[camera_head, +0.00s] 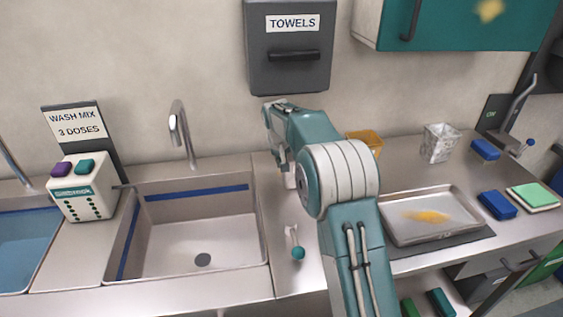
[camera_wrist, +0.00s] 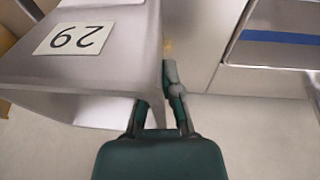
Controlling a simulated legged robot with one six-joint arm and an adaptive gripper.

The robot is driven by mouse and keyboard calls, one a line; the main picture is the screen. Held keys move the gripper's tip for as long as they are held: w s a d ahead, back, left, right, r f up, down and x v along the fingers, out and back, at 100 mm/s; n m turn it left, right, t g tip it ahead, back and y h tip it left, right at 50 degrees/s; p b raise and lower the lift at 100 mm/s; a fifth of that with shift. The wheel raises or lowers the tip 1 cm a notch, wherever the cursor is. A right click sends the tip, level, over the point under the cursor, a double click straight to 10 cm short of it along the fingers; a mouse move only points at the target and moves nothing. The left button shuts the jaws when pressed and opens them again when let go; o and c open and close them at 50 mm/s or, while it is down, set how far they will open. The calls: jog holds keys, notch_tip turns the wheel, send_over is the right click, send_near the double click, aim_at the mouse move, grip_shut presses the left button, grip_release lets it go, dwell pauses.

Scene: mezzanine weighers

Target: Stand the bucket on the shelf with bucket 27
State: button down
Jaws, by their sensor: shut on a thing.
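A grey metal bucket (camera_wrist: 120,60) fills the upper left of the wrist view. Its white label (camera_wrist: 75,38) stands upside down there and seems to read 29. My gripper (camera_wrist: 168,92) is shut at the bucket's right edge; the exact contact is hard to make out. In the head view my gripper (camera_head: 279,160) is above the counter, right of the sink. My arm hides most of the bucket there; only a pale sliver (camera_head: 290,179) shows below the gripper. Bucket 27 and a shelf labelled for it are not seen.
A sink (camera_head: 200,235) with a tap (camera_head: 181,130) lies left of my arm. A towel box (camera_head: 290,70) hangs behind. An orange tub (camera_head: 368,139), a speckled container (camera_head: 440,143) and a tray (camera_head: 430,232) with yellow powder stand right. Blue blocks (camera_head: 497,205) lie beyond.

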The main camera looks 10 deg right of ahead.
jog(key=c, duration=1.2)
grip_release()
jog(key=shift+f, duration=0.1)
jog(key=o, duration=0.4)
